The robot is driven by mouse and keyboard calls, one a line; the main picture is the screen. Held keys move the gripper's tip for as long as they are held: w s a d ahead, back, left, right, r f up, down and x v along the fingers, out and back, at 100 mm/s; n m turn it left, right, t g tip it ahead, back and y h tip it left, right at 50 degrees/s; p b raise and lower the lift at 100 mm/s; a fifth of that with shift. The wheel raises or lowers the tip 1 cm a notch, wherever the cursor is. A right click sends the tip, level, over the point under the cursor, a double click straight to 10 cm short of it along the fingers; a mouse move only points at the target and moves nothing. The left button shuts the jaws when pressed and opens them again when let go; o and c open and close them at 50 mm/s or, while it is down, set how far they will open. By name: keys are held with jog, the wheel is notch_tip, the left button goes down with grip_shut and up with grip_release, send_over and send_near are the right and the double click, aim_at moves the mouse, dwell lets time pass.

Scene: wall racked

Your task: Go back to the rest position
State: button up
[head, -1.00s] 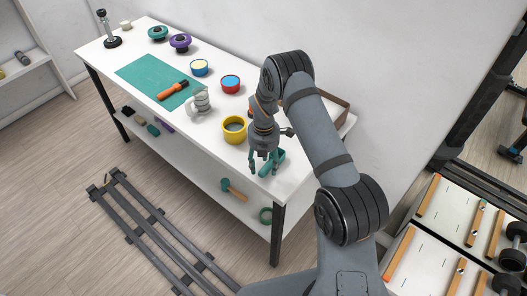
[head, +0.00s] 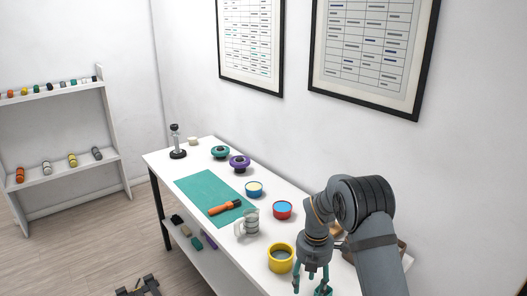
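My gripper (head: 311,284) hangs pointing down at the bottom of the head view, over the near end of the white workbench (head: 215,177). Its fingers are spread apart, and I see nothing held between them. A teal item (head: 324,291) shows beside the right finger, partly cut off by the frame edge. My arm comes in from the lower right and bends down to the gripper.
A yellow pot (head: 281,259) stands just left of my gripper. Red (head: 283,210) and blue (head: 254,189) pots, a grey clamp-like item (head: 250,222) and an orange-handled tool (head: 225,207) lie farther along. The wall with framed charts (head: 372,50) is close behind.

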jog(key=f+p, duration=0.1)
jog(key=f, duration=0.2)
jog(key=f+p, duration=0.2)
jog(key=f, duration=0.1)
jog(key=f+p, duration=0.1)
jog(key=f, duration=0.3)
jog(key=shift+w+d, duration=0.15)
jog(key=shift+w, duration=0.15)
jog(key=shift+w+f, duration=0.1)
jog(key=shift+f, duration=0.15)
jog(key=shift+r+b, duration=0.6)
jog(key=shift+r, duration=0.9)
jog(key=shift+f, duration=0.1)
